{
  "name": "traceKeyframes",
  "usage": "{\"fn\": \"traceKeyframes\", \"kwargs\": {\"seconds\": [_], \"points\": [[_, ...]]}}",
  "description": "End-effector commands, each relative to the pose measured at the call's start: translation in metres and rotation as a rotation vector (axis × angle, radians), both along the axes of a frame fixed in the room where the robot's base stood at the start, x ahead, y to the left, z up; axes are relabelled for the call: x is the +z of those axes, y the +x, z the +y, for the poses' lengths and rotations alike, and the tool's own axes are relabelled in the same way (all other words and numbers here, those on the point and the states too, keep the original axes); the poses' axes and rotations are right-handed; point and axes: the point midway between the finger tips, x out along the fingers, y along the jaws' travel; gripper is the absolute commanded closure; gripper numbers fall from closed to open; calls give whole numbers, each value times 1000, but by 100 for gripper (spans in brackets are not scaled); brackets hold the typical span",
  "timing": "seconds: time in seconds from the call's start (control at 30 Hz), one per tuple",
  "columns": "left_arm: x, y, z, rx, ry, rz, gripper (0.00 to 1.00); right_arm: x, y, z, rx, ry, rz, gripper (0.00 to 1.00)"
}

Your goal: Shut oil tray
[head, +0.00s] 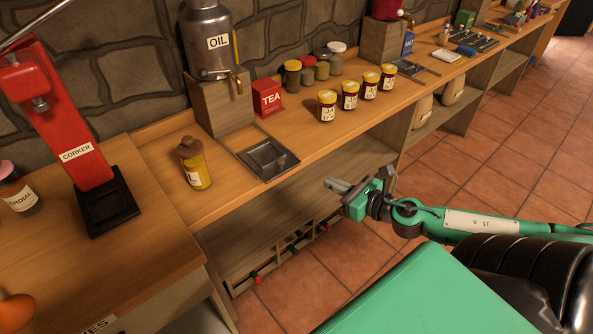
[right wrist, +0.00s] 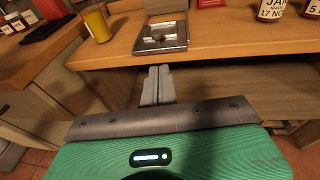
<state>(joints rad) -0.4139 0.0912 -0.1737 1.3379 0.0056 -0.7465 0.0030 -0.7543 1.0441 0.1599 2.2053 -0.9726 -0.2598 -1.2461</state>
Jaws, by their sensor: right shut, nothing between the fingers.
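The oil tray (head: 284,167) is a dark, shallow metal tray on the counter below the tap of the oil can (head: 206,30). It sits out in front of the can's wooden stand, close to the counter's front edge. It also shows in the right wrist view (right wrist: 178,45), straight ahead of the fingertips. My right gripper (head: 330,184) is shut and empty, in front of the counter and lower than its top, apart from the tray. Its closed fingers show in the right wrist view (right wrist: 158,72). My left gripper is not in view.
A yellow bottle (head: 198,172) stands left of the tray. A red tea box (head: 267,98) and several jam jars (head: 327,106) stand to the right and behind. A red corker (head: 62,110) is at the left. An open shelf with bottles (head: 257,277) lies under the counter.

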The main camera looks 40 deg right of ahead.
Motion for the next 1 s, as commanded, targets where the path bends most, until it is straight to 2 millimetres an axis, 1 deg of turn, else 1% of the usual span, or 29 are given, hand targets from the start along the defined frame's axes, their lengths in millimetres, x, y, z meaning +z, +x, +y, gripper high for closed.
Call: {"fn": "traceKeyframes", "kwargs": {"seconds": [0.03, 0.17, 0.87, 1.0], "points": [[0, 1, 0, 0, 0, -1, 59, 3, 0, 4, 12, -12, -8, 100], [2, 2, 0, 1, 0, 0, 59, 4, 4, 7, 19, -17, -13, 100], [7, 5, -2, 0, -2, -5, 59, -4, 54, 17, 13, -13, -12, 100], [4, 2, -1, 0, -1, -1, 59, -6, 64, 19, 12, -11, -11, 100]]}}
